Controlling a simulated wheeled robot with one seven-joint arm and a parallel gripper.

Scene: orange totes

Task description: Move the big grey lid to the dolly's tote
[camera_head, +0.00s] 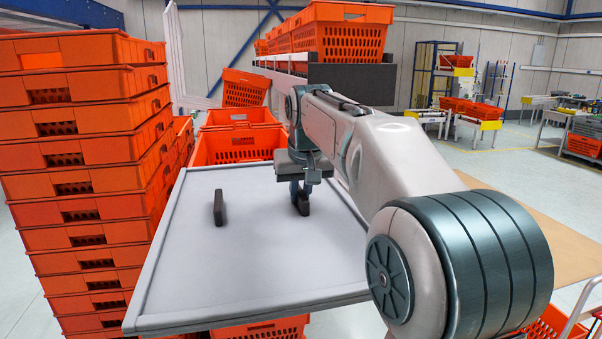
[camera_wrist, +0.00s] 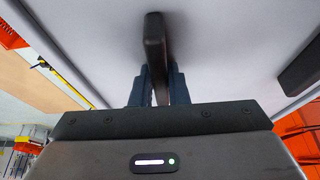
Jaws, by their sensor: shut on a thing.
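The big grey lid (camera_head: 240,250) is a flat, light grey panel with a raised rim and two dark upright handles. My gripper (camera_head: 301,200) is shut on the right-hand handle, near the lid's right side. The left handle (camera_head: 219,207) is free. In the wrist view the lid (camera_wrist: 215,50) fills the upper part, and the fingers of my gripper (camera_wrist: 157,90) sit on both sides of a dark handle (camera_wrist: 155,40). Orange totes (camera_head: 238,143) stand behind the lid, and orange crate parts show below its front edge (camera_head: 265,329). I cannot tell which tote is the dolly's.
A tall stack of orange totes (camera_head: 80,180) stands close along the lid's left side. More orange crates (camera_head: 343,40) sit on a dark raised shelf behind my arm. A tan surface (camera_head: 540,240) lies to the right. Open floor (camera_head: 500,155) shows at the back right.

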